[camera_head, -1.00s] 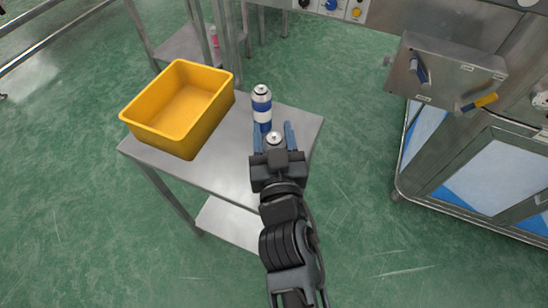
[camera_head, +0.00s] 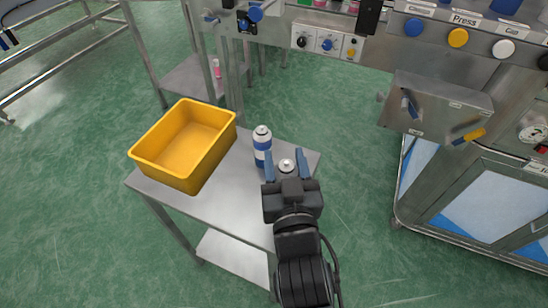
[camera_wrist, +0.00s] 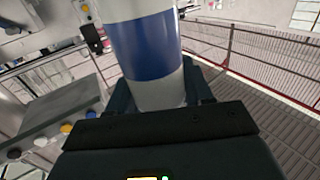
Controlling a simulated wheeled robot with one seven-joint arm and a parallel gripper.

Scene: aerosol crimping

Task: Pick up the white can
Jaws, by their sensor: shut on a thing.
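My gripper (camera_head: 286,165) is shut on a can over the right part of the steel table, one finger on each side. In the head view only the can's silvery-white top (camera_head: 287,164) shows, and my gripper hides the rest. In the wrist view the white can (camera_wrist: 150,93) has a broad blue band and sits upright between the fingers. I cannot tell whether its base touches the table. A second can (camera_head: 262,148), white and blue with a silver top, stands on the table just behind and left of my gripper.
A yellow bin (camera_head: 160,172) stands on the left of the steel table (camera_head: 225,200). A machine with a lever box (camera_head: 436,103) and labelled buttons (camera_head: 458,38) is at the right. A control panel (camera_head: 327,42) is behind. Green floor lies between table and machine.

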